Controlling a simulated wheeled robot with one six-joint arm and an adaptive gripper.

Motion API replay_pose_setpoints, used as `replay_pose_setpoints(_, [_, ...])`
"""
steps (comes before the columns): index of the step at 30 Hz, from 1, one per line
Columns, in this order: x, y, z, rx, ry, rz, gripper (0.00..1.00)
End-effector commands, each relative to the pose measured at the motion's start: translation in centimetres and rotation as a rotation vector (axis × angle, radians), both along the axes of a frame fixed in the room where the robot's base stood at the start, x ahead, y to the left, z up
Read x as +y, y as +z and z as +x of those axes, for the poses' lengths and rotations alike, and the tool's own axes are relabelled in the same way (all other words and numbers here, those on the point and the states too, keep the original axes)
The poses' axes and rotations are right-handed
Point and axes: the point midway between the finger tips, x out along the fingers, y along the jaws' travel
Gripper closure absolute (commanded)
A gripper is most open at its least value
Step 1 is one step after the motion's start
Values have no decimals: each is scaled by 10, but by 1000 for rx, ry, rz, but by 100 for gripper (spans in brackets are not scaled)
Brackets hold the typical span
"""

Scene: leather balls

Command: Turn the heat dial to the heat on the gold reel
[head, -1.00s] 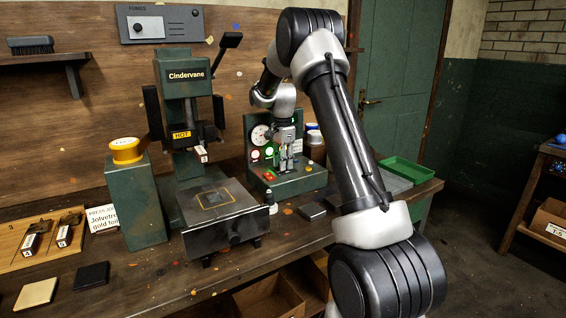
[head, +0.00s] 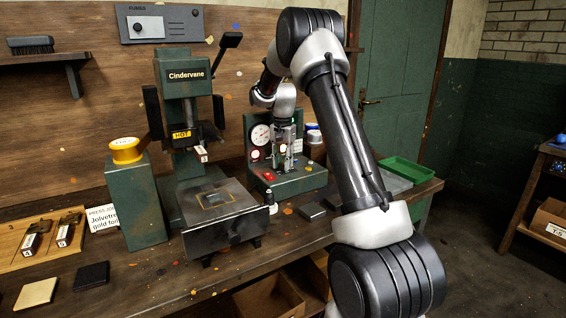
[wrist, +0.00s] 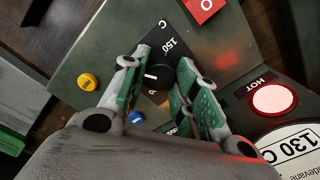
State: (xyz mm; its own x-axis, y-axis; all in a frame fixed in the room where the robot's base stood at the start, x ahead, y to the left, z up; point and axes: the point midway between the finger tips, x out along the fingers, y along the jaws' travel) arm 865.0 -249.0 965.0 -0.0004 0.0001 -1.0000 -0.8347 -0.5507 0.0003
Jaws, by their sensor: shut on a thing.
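My gripper (head: 289,160) is down at the green control box (head: 300,181) on the bench. In the wrist view my gripper (wrist: 161,70) is shut on the black heat dial (wrist: 154,77), one green-padded finger on each side. The dial has a white pointer line; "150" and "C" show on the plate beside it, and other marks are partly hidden by the fingers. The gold reel (head: 126,150) sits on a green pillar left of the press; no heat figure is legible on it. A white round face (wrist: 294,148) reads "130 C".
The HOT lamp (wrist: 273,99) glows pale red. The Cindervane press (head: 190,110) stands left of the box; a green tray (head: 403,171) lies right.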

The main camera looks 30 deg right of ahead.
Motion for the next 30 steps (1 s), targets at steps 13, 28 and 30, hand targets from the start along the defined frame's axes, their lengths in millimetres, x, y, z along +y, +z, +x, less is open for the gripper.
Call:
replay_pose_setpoints(13, [0, 1, 0, -1, 353, 0, 94])
replay_pose_setpoints(28, [0, 1, 0, -2, 497, -1, 94])
replay_pose_setpoints(30, [0, 1, 1, -2, 499, -1, 94])
